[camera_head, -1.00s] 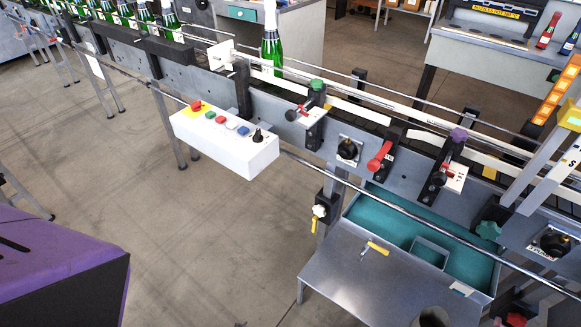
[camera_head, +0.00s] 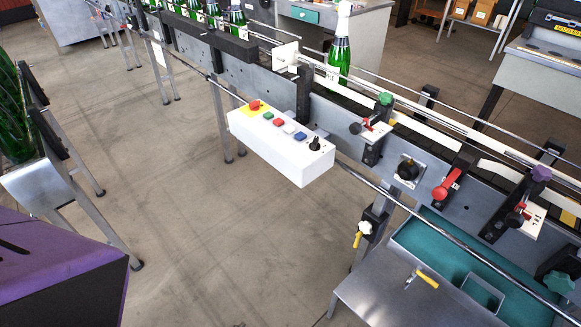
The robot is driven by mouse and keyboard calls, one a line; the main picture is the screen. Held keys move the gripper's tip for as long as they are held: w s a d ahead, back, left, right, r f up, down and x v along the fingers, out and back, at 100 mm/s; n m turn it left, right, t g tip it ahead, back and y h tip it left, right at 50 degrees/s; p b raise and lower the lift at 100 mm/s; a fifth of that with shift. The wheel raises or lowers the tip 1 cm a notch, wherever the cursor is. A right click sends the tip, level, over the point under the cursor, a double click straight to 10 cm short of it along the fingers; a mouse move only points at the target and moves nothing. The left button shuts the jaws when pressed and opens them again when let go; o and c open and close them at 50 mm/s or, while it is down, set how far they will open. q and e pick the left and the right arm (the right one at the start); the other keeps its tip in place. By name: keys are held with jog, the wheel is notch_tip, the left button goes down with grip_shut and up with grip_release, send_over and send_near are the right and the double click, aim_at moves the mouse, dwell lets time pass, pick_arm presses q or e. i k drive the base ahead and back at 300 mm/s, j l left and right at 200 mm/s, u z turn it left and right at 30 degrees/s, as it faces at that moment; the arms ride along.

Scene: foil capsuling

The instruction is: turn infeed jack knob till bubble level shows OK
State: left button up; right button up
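Neither gripper shows in the head view. The conveyor (camera_head: 262,82) runs from the upper left to the lower right. A black clamp block on its leg carries a white knob (camera_head: 366,228) and a yellow lever (camera_head: 358,240). A round black knob (camera_head: 407,171) sits on a plate on the conveyor's side, with a red lever (camera_head: 447,185) to its right. I cannot tell which of these, if any, is the infeed jack knob. No bubble level can be made out.
A white control box (camera_head: 270,150) with coloured buttons juts out from the conveyor. A teal tray (camera_head: 440,245) and a metal table (camera_head: 385,290) stand at the lower right. Green bottles (camera_head: 339,62) stand on the conveyor. A bottle rack is at left; the floor (camera_head: 210,235) between is open.

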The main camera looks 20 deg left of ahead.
aim_at(366, 226)
jog(key=i+j+z, duration=0.3)
jog(key=j, duration=0.55)
jog(key=j+z, duration=0.3)
jog(key=j, duration=0.55)
jog(key=i+j+z, duration=0.1)
jog(key=j+z, duration=0.2)
jog(key=j, duration=0.65)
